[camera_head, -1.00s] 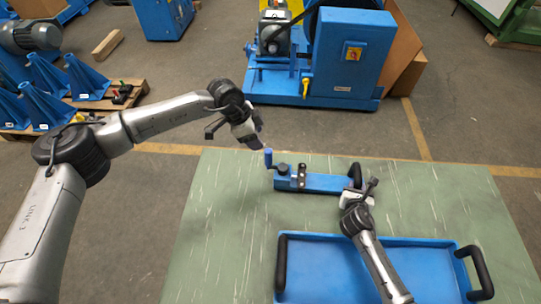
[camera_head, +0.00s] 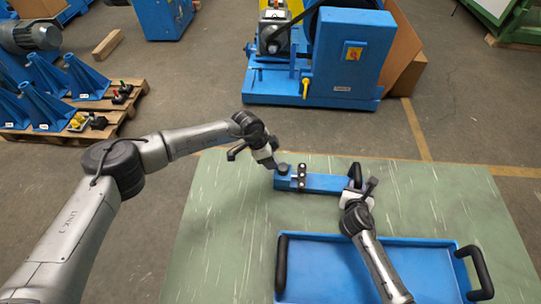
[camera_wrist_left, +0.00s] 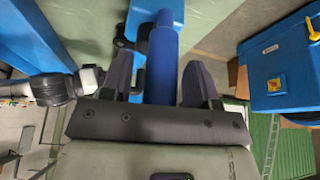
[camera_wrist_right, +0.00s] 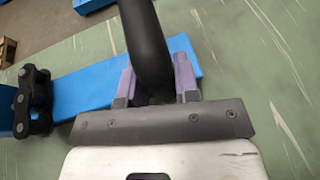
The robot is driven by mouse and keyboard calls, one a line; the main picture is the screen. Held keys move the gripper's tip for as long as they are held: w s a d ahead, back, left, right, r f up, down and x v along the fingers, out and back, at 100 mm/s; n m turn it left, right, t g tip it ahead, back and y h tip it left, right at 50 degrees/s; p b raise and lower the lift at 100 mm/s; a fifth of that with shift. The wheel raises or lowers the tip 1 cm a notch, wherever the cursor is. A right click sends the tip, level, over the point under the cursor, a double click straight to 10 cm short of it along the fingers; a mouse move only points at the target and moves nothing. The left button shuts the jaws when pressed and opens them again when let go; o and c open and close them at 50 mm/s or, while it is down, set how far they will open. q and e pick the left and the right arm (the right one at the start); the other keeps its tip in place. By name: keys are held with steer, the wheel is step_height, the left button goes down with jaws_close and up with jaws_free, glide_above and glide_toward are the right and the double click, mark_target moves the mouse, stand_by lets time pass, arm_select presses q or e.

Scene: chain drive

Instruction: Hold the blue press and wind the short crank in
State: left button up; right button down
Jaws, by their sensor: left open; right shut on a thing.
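The blue press (camera_head: 325,183) lies on the green table, with a black handle at its right end and a dark crank hub (camera_head: 283,169) at its left end. My right gripper (camera_head: 356,190) is shut on the black handle (camera_wrist_right: 147,45), which stands between its fingers in the right wrist view. My left gripper (camera_head: 270,160) is at the crank end. In the left wrist view its open fingers stand on either side of the crank's blue grip (camera_wrist_left: 162,65), with gaps showing. The grip is hidden behind the left gripper in the head view.
A blue tray (camera_head: 375,240) with black handles lies in front of the press on the green table (camera_head: 215,230). A black chain piece (camera_wrist_right: 33,100) sits across the press. A large blue machine (camera_head: 350,60) stands on the floor beyond.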

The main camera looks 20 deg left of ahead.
arm_select(q)
steer(key=shift+c, duration=0.4)
steer(key=c, duration=0.8)
steer(key=w+m+g, duration=0.1)
steer(key=m, duration=0.2)
steer(key=w+m+g, duration=0.1)
steer(key=m, duration=0.2)
steer(key=w+d+m+g, duration=0.1)
steer(key=m, duration=0.2)
steer(key=shift+w+g, duration=0.2)
steer(key=shift+g, duration=0.1)
steer(key=shift+c, duration=0.2)
steer(key=shift+m, duration=0.4)
steer(key=o, duration=0.9)
